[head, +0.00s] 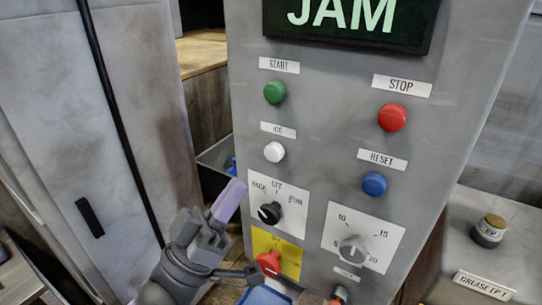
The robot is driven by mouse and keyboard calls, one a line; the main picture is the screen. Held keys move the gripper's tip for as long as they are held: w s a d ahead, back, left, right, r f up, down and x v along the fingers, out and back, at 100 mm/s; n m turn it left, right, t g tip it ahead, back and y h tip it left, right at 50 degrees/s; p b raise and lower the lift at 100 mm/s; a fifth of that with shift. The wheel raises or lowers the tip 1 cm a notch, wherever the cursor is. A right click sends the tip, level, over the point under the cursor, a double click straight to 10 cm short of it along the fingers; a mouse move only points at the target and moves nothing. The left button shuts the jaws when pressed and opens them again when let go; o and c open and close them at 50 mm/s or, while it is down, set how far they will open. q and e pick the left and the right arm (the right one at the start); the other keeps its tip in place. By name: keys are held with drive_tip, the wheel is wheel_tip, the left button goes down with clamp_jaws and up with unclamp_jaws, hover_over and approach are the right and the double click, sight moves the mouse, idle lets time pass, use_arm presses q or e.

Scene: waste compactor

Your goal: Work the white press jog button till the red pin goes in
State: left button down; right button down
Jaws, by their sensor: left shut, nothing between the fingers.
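The white jog button (274,152) is on the grey control panel (330,150), under its "JOG" label and below the green start button. My left gripper (231,196) is below and to the left of it, shut and empty, its pale purple fingers pointing up toward the panel. The fingers are apart from the white button in the picture. I cannot clearly make out a red pin; a small part with some red (338,296) shows at the bottom edge, cut off by the frame. My right gripper is not in view.
A display (345,22) reads "JAM". The panel also has a red stop button (392,117), a blue reset button (374,184), a black selector (269,213), a grey dial (353,249) and a red switch (268,263) on yellow. A grease cap (489,229) stands at right.

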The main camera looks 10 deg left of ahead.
sight(275, 149)
use_arm(q)
drive_tip(key=shift+w+d+b, duration=0.25)
drive_tip(key=shift+w+d, duration=0.1)
drive_tip(key=shift+w, duration=0.55)
drive_tip(key=shift+w+d+b, duration=0.2)
drive_tip(key=shift+w+d, duration=0.1)
drive_tip(key=shift+w, duration=0.65)
drive_tip(key=shift+w+d+b, duration=0.25)
drive_tip(key=shift+w+d, duration=0.1)
drive_tip(key=shift+w, duration=0.55)
drive_tip(key=shift+w, duration=0.1)
drive_tip(key=shift+w+d, duration=0.15)
drive_tip(key=shift+w, duration=0.15)
drive_tip(key=shift+w+d, duration=0.15)
drive_tip(key=shift+w, duration=0.3)
idle(0.4)
idle(1.9)
drive_tip(key=shift+s+a, duration=0.25)
drive_tip(key=shift+s, duration=0.6)
